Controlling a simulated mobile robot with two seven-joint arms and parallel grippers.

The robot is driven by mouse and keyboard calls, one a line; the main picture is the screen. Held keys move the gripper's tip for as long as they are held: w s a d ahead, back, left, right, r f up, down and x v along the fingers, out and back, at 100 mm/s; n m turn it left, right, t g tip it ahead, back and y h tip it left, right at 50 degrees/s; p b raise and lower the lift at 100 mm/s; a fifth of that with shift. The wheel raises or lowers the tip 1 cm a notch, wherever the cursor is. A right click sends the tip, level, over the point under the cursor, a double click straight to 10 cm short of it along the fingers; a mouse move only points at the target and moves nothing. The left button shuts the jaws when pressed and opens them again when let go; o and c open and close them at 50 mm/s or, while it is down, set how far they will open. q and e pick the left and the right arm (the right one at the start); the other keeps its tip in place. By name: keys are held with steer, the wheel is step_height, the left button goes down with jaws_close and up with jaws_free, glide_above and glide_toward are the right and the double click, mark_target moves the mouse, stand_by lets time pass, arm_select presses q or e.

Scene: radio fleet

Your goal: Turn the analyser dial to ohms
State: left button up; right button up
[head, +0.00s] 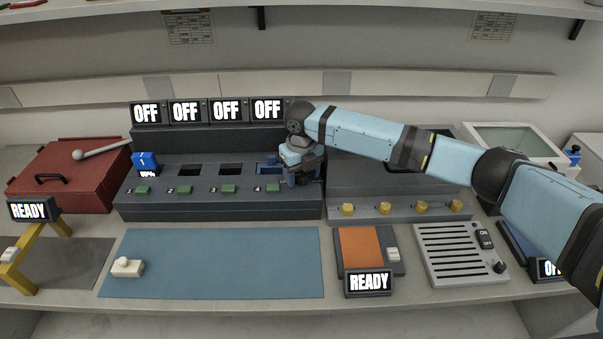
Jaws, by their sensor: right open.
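I see no dial clearly labelled for ohms, and cannot tell which unit is the analyser. A small black knob (500,268) sits at the lower right of a grey slatted unit (455,275), below an ON/OFF switch (485,238). My right gripper (303,178) is open and points down at the right end of the dark charger rack (225,208). It is beside a blue piece (268,165) at the fourth slot; contact cannot be told. It is well to the left of the knob. My left gripper is not in view.
A dark unit with an OFF display (552,269) at far right is partly covered by my right arm. Yellow knobs (385,208) line a grey ledge. An orange pad (360,247) has a READY display (368,282). The blue mat (220,262) is mostly clear.

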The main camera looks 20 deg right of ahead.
steer(key=c, duration=0.9)
